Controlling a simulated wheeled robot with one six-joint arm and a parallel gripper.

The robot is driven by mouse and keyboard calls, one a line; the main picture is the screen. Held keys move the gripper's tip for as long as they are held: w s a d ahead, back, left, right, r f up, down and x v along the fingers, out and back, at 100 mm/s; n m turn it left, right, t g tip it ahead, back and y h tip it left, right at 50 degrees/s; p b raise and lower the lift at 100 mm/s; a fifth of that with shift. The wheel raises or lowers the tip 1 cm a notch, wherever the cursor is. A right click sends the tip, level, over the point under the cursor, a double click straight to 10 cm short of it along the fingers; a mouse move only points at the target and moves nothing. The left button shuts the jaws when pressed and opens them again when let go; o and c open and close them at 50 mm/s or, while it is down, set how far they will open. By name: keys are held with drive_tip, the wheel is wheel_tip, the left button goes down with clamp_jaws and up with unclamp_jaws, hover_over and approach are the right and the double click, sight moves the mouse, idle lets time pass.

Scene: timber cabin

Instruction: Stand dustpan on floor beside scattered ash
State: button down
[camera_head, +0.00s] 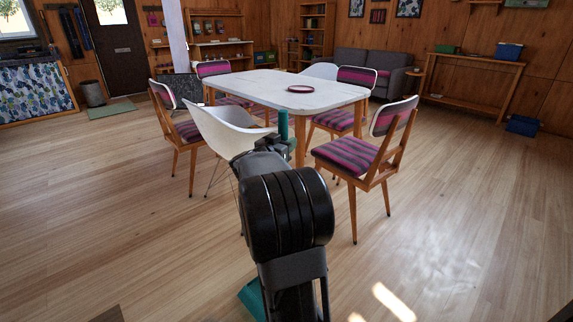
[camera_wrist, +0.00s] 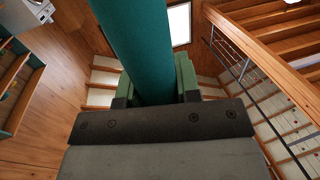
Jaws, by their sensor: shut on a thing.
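My gripper (camera_wrist: 153,88) is shut on the teal handle of the dustpan (camera_wrist: 135,35), which passes between its green-padded fingers in the wrist view. In the head view the top of the teal handle (camera_head: 283,124) stands up beyond my arm. A wider teal part (camera_head: 252,298) shows low, left of my forearm. My arm hides most of the dustpan, and I cannot tell whether it touches the floor. No ash is visible in either view.
A white table (camera_head: 262,87) with a dark red dish (camera_head: 300,89) stands ahead, ringed by striped chairs (camera_head: 365,155) and a white shell chair (camera_head: 222,130). Open wooden floor (camera_head: 100,220) lies left and right. Wooden stairs (camera_wrist: 285,35) show in the wrist view.

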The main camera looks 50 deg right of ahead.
wheel_tip(320, 180, down, 7)
drive_tip(key=w+d+b, duration=0.1)
drive_tip(key=d+b, duration=0.1)
drive_tip(key=b, duration=0.1)
drive_tip(key=shift+w+d+r, duration=0.2)
drive_tip(key=shift+w+d, duration=0.05)
drive_tip(key=shift+w, duration=0.15)
drive_tip(key=shift+f, duration=0.1)
drive_tip(key=c, duration=0.8)
unclamp_jaws()
drive_tip(key=shift+f, duration=0.1)
